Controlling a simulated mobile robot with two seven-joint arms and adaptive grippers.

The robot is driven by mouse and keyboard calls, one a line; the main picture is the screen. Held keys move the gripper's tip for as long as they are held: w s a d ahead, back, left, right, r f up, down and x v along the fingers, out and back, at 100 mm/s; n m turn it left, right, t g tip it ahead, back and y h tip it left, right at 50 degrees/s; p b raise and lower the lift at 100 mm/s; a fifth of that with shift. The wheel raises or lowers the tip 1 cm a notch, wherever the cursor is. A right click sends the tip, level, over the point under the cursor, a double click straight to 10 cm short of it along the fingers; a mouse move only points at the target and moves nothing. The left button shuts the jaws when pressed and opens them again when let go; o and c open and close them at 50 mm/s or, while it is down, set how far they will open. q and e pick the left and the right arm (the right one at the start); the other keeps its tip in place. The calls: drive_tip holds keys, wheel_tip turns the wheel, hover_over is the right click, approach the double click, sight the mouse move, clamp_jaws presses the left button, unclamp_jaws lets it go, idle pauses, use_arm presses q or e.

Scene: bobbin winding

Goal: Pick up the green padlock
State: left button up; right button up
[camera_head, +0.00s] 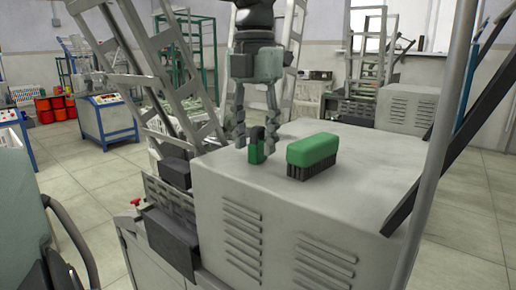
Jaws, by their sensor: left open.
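The green padlock (256,152) stands upright on the flat top of a grey metal machine cabinet (370,165), its dark upper part pointing up. My left gripper (256,138) reaches down from above, with its two fingers spread on either side of the padlock. The fingers are open, and a gap seems to show between them and the padlock; I cannot tell whether either fingertip touches it. My right gripper is not in view.
A green-topped brush (312,155) with dark bristles lies just right of the padlock. A slanted metal frame (155,70) rises close on the left. A grey pole (440,140) and dark bar stand at the right. The cabinet top behind the brush is clear.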

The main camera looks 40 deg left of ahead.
use_arm(q)
clamp_jaws()
drive_tip(key=shift+r, duration=0.15)
